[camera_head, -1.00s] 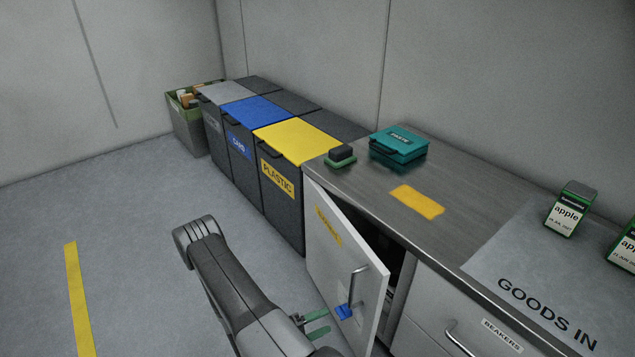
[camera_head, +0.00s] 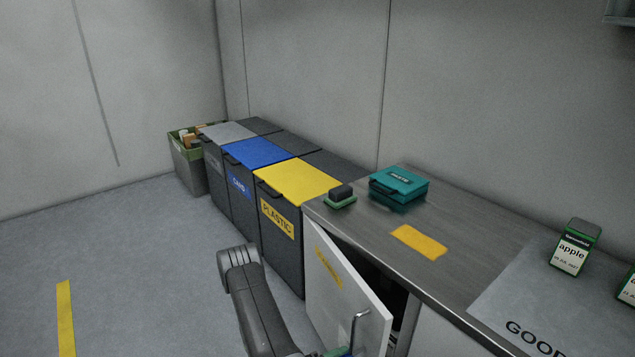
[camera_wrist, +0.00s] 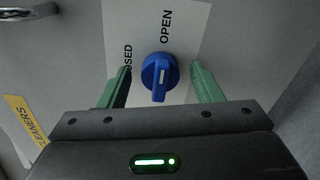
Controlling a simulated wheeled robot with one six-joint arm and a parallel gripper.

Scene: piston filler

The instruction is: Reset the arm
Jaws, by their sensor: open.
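My gripper (camera_wrist: 161,72) is open in the wrist view, one green finger on each side of a blue knob (camera_wrist: 157,76). Gaps show between the fingers and the knob. The knob sits on a white label plate (camera_wrist: 183,25) reading OPEN above and a partly covered word ending in "SED" at left. In the head view my grey arm (camera_head: 262,305) reaches up from the bottom edge. The gripper is mostly cut off there, with only a bit of green beside the cupboard door (camera_head: 345,285).
The white door stands ajar under the steel worktop (camera_head: 385,215), its metal handle (camera_head: 357,330) near my gripper. Dark bins with grey, blue and yellow (camera_head: 297,180) lids stand behind. A teal case (camera_head: 398,186) and green-black block (camera_head: 341,196) lie on top. Floor at left is clear.

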